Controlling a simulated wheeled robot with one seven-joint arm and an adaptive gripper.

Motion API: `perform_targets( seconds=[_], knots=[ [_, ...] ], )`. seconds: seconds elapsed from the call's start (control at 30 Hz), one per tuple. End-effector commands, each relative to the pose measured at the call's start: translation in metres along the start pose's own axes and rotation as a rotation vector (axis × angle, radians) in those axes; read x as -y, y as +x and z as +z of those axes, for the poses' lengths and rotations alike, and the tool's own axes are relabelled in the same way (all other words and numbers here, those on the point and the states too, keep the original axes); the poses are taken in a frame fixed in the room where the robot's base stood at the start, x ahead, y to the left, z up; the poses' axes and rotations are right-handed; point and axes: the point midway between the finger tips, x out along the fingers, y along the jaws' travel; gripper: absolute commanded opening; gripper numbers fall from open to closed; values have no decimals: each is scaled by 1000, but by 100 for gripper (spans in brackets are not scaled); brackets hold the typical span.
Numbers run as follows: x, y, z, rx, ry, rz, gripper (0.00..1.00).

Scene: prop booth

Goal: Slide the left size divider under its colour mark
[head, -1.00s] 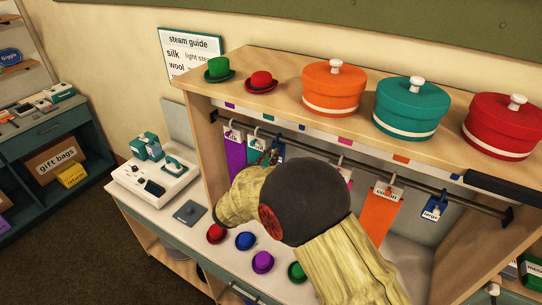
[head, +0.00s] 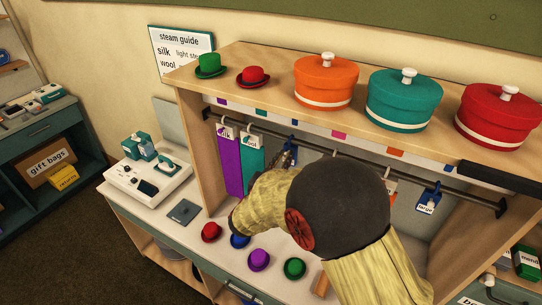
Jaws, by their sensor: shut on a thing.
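The left size divider (head: 292,153) is a blue tag hanging on the dark rail, partly hidden by my gripper. My gripper (head: 286,158) is shut on it; the fingers are small and partly hidden by my arm. The colour marks are small squares on the white strip above the rail; the blue mark (head: 300,123) is above the divider, slightly to its right in the picture. A second blue divider (head: 429,200), labelled "large", hangs at the right end under another blue mark (head: 450,169).
A purple silk piece (head: 231,165) and a teal wool piece (head: 251,157) hang just left of my gripper. Small hats, including a purple one (head: 260,260), stand on the counter below. My arm hides much of the rail's middle and right.

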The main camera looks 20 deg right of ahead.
Motion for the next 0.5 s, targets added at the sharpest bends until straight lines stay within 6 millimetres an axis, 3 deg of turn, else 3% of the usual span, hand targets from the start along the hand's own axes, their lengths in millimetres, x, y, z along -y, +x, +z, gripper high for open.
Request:
perform_targets(
  seconds=[0.1,0.43,0.47,0.5],
  knots=[
    [11,-1,2,2,1,-1,0],
    [12,-1,3,1,2,0,0],
    [12,-1,3,1,2,0,14],
    [12,-1,3,1,2,0,16]
  ],
)
